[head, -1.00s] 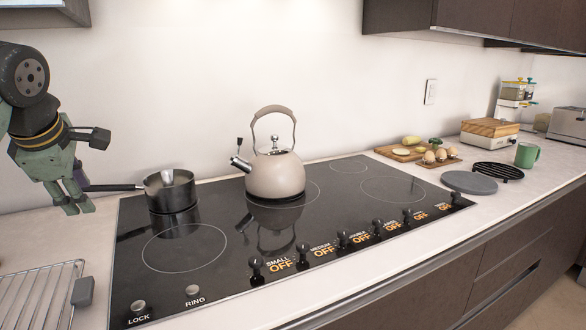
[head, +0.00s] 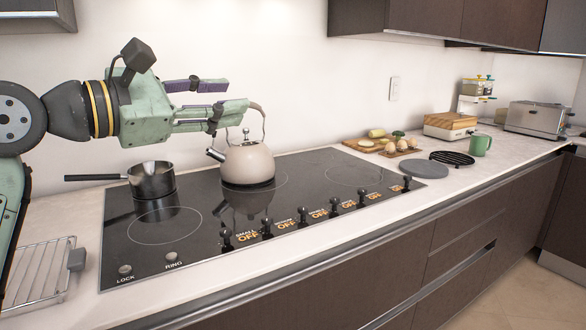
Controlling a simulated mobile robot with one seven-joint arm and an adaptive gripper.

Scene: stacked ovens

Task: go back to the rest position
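My gripper (head: 232,95) is raised above the left part of the cooktop and points to the right. Its fingers are spread apart with nothing between them, so it is open. A beige kettle (head: 248,163) stands upright on the back of the black cooktop (head: 203,205). The lower fingers overlap the kettle's handle in this view; I cannot tell whether they touch it. A dark saucepan (head: 152,182) stands on the back left burner, below my gripper, its handle pointing left.
A wire rack (head: 38,270) lies at the front left. Cutting boards with food (head: 368,146), a grey disc (head: 425,169), a green mug (head: 480,145) and a toaster (head: 535,118) stand to the right. Dark cabinets (head: 395,20) hang above the right side.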

